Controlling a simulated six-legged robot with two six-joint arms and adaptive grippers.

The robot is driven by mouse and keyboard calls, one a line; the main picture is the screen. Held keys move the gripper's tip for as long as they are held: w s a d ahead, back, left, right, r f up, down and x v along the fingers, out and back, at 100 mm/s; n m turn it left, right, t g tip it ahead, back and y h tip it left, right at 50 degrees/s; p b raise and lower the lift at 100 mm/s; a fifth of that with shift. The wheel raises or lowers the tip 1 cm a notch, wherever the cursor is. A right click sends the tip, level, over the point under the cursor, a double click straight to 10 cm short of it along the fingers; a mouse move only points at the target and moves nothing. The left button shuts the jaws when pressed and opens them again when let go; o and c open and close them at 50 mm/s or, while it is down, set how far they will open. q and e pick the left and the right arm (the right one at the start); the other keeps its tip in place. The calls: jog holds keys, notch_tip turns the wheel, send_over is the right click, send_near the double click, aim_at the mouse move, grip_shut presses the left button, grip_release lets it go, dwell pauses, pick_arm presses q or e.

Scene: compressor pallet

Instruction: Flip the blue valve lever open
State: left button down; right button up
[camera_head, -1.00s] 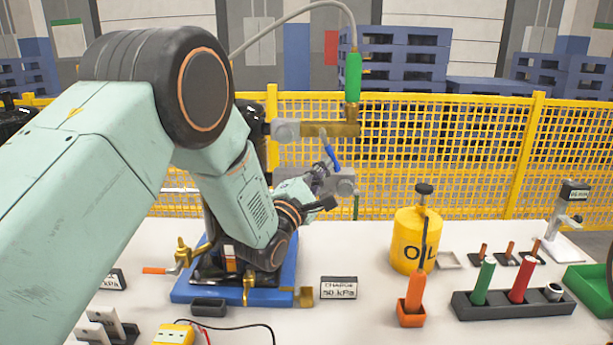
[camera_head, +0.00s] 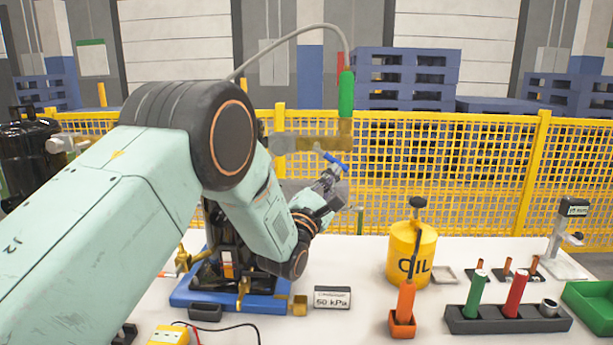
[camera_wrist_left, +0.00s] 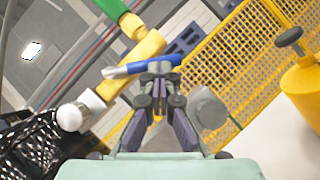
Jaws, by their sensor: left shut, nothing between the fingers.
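The blue valve lever (camera_head: 336,161) sits just under the brass valve body (camera_head: 344,131) and slants gently down to the right. My left gripper (camera_head: 335,172) is right below the lever, shut with nothing between its fingers. In the left wrist view, the lever (camera_wrist_left: 167,61) lies across just beyond my shut fingertips (camera_wrist_left: 160,72), and the brass body (camera_wrist_left: 147,48) is behind it. The fingertips look very close to or against the lever; I cannot tell if they touch. My right gripper is not in view.
A green fitting (camera_head: 346,91) with a grey hose rises above the valve. A yellow mesh fence (camera_head: 450,165) stands behind. The yellow oil can (camera_head: 412,255) and tool rack (camera_head: 507,320) are on the table at right. A blue base (camera_head: 240,305) stands beneath my arm.

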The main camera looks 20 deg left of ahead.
pick_arm(q)
jog(key=shift+w+d+r+p, duration=0.2)
jog(key=shift+d+r+p, duration=0.2)
jog(key=shift+d+r, duration=0.1)
jog(key=shift+w+d+r+p, duration=0.15)
jog(key=shift+d+r+p, duration=0.2)
jog(key=shift+d+r, duration=0.1)
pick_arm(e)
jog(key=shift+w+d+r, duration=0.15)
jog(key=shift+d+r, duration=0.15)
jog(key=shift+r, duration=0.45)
pick_arm(q)
jog(key=shift+d+r, duration=0.1)
jog(key=shift+r, duration=0.05)
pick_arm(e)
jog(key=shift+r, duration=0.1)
pick_arm(q)
jog(key=b, duration=0.2)
send_near(342, 165)
jog(key=s+d+f, duration=0.2)
jog(key=d+f, duration=0.2)
jog(key=f, duration=0.1)
jog(key=shift+w+a, duration=0.1)
jog(key=shift+w, duration=0.05)
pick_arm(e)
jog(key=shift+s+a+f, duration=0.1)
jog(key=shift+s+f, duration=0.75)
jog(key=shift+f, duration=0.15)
